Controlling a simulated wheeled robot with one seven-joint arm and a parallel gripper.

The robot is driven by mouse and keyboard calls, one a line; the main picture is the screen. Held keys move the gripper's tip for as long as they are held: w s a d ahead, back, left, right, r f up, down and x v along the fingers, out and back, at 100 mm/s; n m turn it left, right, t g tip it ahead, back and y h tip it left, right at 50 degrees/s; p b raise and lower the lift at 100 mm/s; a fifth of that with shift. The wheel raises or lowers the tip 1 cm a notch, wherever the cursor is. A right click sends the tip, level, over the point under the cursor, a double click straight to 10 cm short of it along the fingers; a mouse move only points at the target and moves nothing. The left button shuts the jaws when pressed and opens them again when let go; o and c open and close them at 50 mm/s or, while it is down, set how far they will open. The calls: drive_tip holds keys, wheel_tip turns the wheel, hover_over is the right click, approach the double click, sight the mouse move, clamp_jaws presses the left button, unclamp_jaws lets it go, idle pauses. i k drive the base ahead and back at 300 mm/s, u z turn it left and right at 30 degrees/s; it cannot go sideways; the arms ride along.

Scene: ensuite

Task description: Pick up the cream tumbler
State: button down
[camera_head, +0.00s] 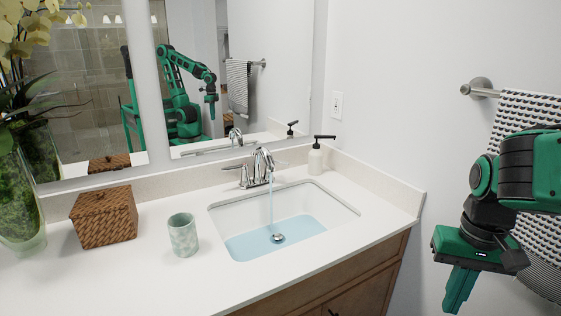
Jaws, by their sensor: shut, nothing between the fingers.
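One tumbler (183,237) shows, a pale grey-green mottled cup rather than plain cream. It stands upright on the white counter, left of the sink, and its open top faces up. My gripper (459,292) hangs at the far right, in front of the wall and well apart from the tumbler. Its fingers point down, are shut and hold nothing.
Water runs from the chrome faucet (258,168) into the sink (232,217). A woven box (104,217) and a glass vase (20,215) stand left of the tumbler. A cream soap dispenser (315,160) stands behind the sink. A towel (515,112) hangs behind my arm. The front counter is clear.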

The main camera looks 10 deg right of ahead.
sight(184, 234)
drive_tip(key=u, duration=0.05)
drive_tip(key=i, duration=0.4)
drive_tip(key=z, duration=0.65)
drive_tip(key=k, duration=1.35)
drive_tip(key=u, duration=0.65)
drive_tip(key=i, duration=1)
drive_tip(key=z, duration=0.05)
